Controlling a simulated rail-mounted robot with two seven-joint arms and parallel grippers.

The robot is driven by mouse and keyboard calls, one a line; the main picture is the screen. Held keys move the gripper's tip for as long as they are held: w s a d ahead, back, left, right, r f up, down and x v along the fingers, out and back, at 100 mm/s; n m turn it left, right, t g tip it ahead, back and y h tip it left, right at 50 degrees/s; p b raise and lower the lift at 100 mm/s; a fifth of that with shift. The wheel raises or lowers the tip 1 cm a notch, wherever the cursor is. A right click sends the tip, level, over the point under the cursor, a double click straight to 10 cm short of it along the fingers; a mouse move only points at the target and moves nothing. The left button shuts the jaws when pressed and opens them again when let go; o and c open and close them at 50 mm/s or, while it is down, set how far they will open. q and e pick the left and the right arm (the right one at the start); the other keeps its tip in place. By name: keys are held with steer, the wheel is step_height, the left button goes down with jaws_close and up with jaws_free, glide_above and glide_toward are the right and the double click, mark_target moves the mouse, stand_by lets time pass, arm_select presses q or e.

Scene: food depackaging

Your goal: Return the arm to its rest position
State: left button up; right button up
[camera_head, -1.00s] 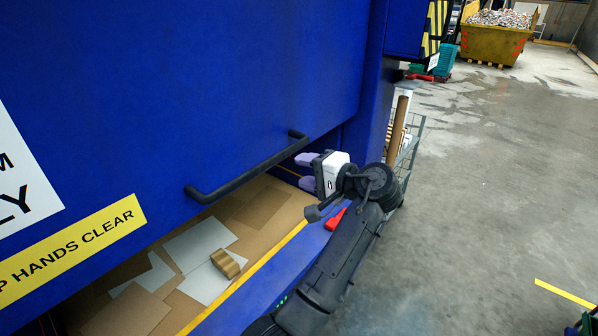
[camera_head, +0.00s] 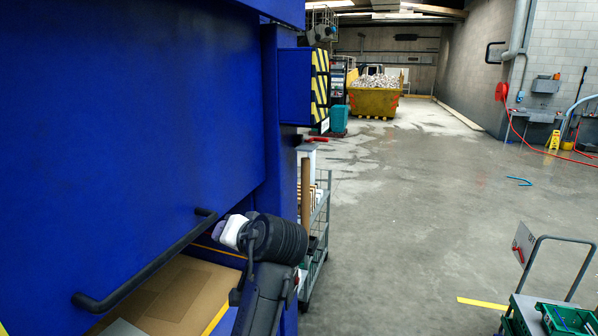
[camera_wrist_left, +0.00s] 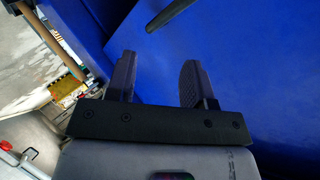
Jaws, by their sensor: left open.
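My left arm (camera_head: 262,290) reaches up from the bottom of the head view. My left gripper (camera_head: 220,230) is partly hidden behind its own wrist, just right of the black handle (camera_head: 145,262) on the blue machine. In the left wrist view my left gripper (camera_wrist_left: 155,75) is open, with two dark fingers apart and nothing between them. A piece of the black handle (camera_wrist_left: 170,14) shows ahead of the right finger, apart from it. My right gripper is not in view.
The blue machine (camera_head: 130,110) fills the left. Its opening shows flat cardboard (camera_head: 165,295). A wire cage trolley (camera_head: 318,235) stands close behind my wrist. A green-loaded cart (camera_head: 560,318) is at bottom right. The concrete floor between is clear.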

arm_select(q)
step_height(320, 180, up, 5)
steer(key=s+t+h, duration=0.2)
steer(key=t+h, duration=0.1)
steer(key=s+a+f+t+h+p, duration=0.1)
steer(key=s+f+t+h+p, duration=0.15)
steer(key=s+h, duration=0.3)
steer(key=s+a+f+g+p, duration=0.2)
steer(key=s+f+g, duration=0.1)
steer(key=s+f, duration=0.9)
steer(key=s+a+f+m+g+p, duration=0.1)
steer(key=s+f+g, duration=0.3)
steer(key=s+f, duration=0.8)
steer(key=s+a+f+g+p, duration=0.2)
steer(key=s+a+f+g, duration=0.1)
steer(key=s+f, duration=1)
steer(key=s+g, duration=0.1)
steer(key=s, duration=0.1)
steer(key=shift+s+a+h+p, duration=0.3)
steer(key=shift+a+h+p, duration=0.05)
steer(key=shift+a, duration=0.05)
steer(key=shift+f, duration=0.1)
